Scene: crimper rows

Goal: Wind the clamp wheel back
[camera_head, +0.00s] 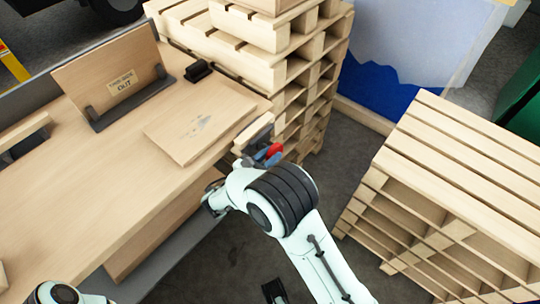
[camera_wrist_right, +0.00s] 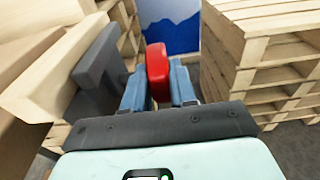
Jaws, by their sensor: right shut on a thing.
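The red clamp wheel (camera_wrist_right: 158,72) sits between the two blue-grey fingers of my right gripper (camera_wrist_right: 159,85) in the right wrist view. The gripper is shut on it. In the head view the red wheel (camera_head: 274,150) and my right gripper (camera_head: 267,155) show at the right end of the wooden bench, partly hidden by my wrist. The dark grey clamp body (camera_wrist_right: 100,75) stands just left of the fingers in the wrist view, beside a pale wooden block (camera_wrist_right: 45,75). My left gripper is out of view.
The bench (camera_head: 75,180) bears a flat board (camera_head: 200,120), an upright panel marked OUT (camera_head: 115,70) in a dark holder, and a small black object (camera_head: 198,71). Pallet stacks stand behind (camera_head: 290,70) and at right (camera_head: 450,190). Grey floor lies between them.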

